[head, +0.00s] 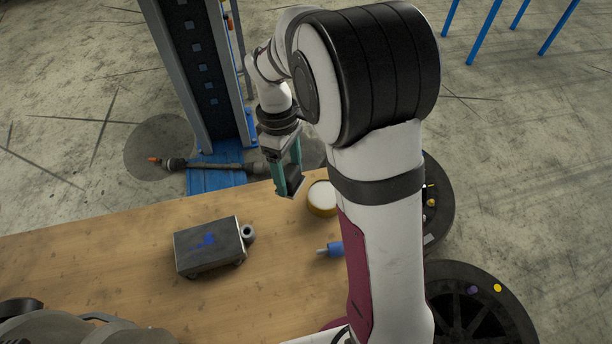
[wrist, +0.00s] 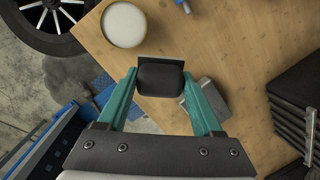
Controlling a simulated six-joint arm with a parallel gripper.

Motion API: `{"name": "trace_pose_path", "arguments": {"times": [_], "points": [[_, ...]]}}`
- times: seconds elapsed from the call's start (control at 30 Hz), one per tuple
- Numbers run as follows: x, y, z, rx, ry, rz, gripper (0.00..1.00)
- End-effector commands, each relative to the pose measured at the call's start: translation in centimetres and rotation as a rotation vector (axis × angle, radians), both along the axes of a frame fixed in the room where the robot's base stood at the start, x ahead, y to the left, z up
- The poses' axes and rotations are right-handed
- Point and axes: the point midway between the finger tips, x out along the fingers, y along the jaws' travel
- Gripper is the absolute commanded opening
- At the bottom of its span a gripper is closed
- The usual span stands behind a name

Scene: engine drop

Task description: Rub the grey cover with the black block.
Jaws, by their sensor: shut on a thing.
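The grey cover (head: 209,249) is a box-like metal part with a blue mark on top and a round stub on its right side. It lies on the wooden table in the head view. In the wrist view the grey cover (wrist: 203,97) is partly hidden behind my gripper's right finger and the block. My gripper (head: 287,178) is shut on the black block (head: 291,186) and holds it above the table's far edge, apart from the cover. In the wrist view the black block (wrist: 160,79) sits between the teal fingertips of my gripper (wrist: 161,84).
A round white-topped tub (head: 322,195) stands close to the block. A blue-handled tool (head: 330,249) lies right of the cover. The table (head: 120,225) is bare left of the cover. A blue column (head: 195,70) rises beyond the far edge. Dark wheels (head: 478,300) stand at right.

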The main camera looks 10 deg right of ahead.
Motion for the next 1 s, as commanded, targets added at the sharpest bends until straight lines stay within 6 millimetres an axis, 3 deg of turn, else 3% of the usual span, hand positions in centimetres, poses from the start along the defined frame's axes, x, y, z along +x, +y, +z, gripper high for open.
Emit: {"name": "trace_pose_path", "arguments": {"times": [0.17, 0.3, 0.43, 0.6, 1.0], "points": [[0.2, 9.5, 1.0, 0.02, -0.07, 0.233, 0.23], [-1.6, 17.3, 2.0, 0.051, -0.122, 0.415, 0.23], [-3.7, 22.2, 2.7, 0.077, -0.154, 0.533, 0.23], [-5.1, 24.6, 2.8, 0.092, -0.168, 0.593, 0.23], [-5.1, 24.7, -1.8, 0.093, -0.169, 0.593, 0.23]]}}
